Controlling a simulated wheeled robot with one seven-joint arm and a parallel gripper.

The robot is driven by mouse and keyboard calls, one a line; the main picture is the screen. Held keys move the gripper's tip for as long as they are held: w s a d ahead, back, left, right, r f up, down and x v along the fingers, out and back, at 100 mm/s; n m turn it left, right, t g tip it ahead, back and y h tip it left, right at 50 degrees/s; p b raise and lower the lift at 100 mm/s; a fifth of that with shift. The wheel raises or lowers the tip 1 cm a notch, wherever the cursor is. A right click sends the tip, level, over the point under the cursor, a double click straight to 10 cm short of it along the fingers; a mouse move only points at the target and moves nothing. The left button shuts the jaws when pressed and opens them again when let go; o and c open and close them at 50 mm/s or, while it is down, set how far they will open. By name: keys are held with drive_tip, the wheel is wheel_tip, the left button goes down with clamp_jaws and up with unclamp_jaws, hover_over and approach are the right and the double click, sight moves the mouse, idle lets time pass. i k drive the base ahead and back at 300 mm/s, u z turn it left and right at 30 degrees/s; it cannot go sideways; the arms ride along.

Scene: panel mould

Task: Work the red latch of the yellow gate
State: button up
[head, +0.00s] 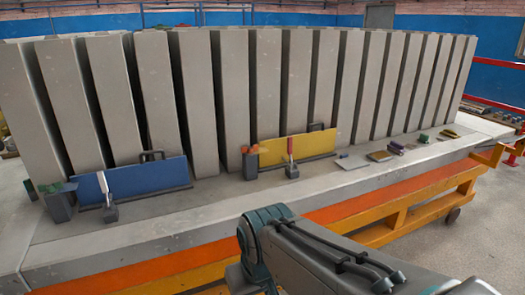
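The yellow gate (310,145) is a flat panel standing on the grey ledge, in front of the tall grey slabs, right of the picture's middle. It has a dark handle on its top edge. The red latch (290,146) is a small upright lever at the gate's front, left of its middle, on a grey block (292,171). Whether the lever touches the gate cannot be told. My arm rises from the bottom edge, below and in front of the gate, apart from the latch. My gripper is not in view.
A blue gate (150,177) with a white lever (104,184) stands at left. A dark holder (249,165) with orange and green pieces is left of the latch. Small flat items (380,155) lie right of the gate. An orange frame (400,213) runs below the ledge.

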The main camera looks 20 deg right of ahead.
sight(290, 139)
drive_tip(key=u, duration=0.05)
drive_tip(key=k, duration=0.45)
drive_tip(key=z, duration=1)
drive_tip(key=i, duration=0.9)
drive_tip(key=z, duration=0.65)
drive_tip(key=i, duration=0.95)
drive_tip(key=u, duration=0.85)
drive_tip(key=i, duration=0.9)
drive_tip(key=u, duration=0.75)
